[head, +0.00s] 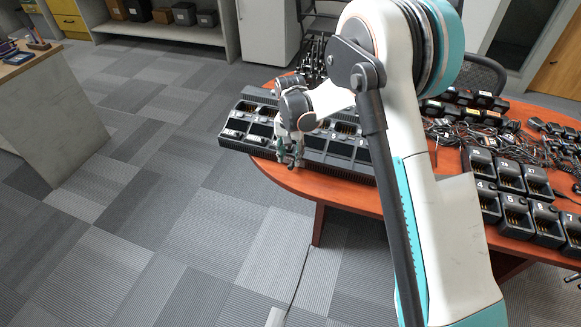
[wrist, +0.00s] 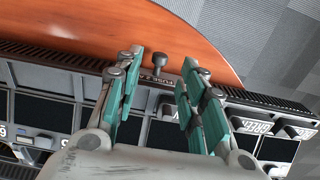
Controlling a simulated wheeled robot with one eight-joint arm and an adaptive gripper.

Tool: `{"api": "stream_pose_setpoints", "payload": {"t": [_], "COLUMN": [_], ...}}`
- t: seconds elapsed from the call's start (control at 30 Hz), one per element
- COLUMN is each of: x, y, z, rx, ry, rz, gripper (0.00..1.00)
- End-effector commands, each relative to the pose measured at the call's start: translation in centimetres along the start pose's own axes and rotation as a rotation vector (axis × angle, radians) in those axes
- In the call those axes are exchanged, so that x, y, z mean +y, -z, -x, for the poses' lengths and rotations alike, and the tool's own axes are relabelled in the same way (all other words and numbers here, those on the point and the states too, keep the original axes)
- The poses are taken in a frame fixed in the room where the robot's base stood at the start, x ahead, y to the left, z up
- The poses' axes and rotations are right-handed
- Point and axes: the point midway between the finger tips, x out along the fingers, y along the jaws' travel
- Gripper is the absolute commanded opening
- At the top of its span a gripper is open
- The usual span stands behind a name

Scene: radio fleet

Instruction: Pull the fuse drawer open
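The fuse drawer (wrist: 152,80) shows in the wrist view as a narrow front with a "FUSE" label, set in the edge of a long black and grey charger bank (wrist: 55,79). A small dark knob (wrist: 160,66) sticks out from it. My gripper (wrist: 162,58) is open, with one green-padded finger on each side of the knob and a visible gap to both. In the head view my gripper (head: 289,163) is at the near edge of the charger bank (head: 232,133). The knob and drawer are hidden there.
The bank sits near the edge of a rounded orange-brown table (head: 345,192). Numbered charger cradles (head: 515,215) and tangled cables (head: 455,135) cover its right side. A desk (head: 60,110) stands at the left.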

Motion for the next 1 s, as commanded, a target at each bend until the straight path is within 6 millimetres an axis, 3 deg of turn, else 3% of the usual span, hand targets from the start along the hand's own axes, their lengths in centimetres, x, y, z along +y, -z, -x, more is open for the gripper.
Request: {"api": "stream_pose_setpoints", "payload": {"t": [0.1, 0.3, 0.67, 0.7, 0.87, 1.0], "x": [0.0, 0.0, 0.0, 0.0, 0.0, 0.0], "y": [0.0, 0.0, 0.0, 0.0, 0.0, 0.0], "z": [-2.3, -4.2, -4.7, -4.7, -4.6, -4.6], "rx": [0.0, 0.0, 0.0, 0.0, 0.0, 0.0], "ry": [0.0, 0.0, 0.0, 0.0, 0.0, 0.0], "rz": [0.0, 0.0, 0.0, 0.0, 0.0, 0.0], "gripper": [0.37, 0.37, 0.37, 0.35, 0.0, 0.0]}}
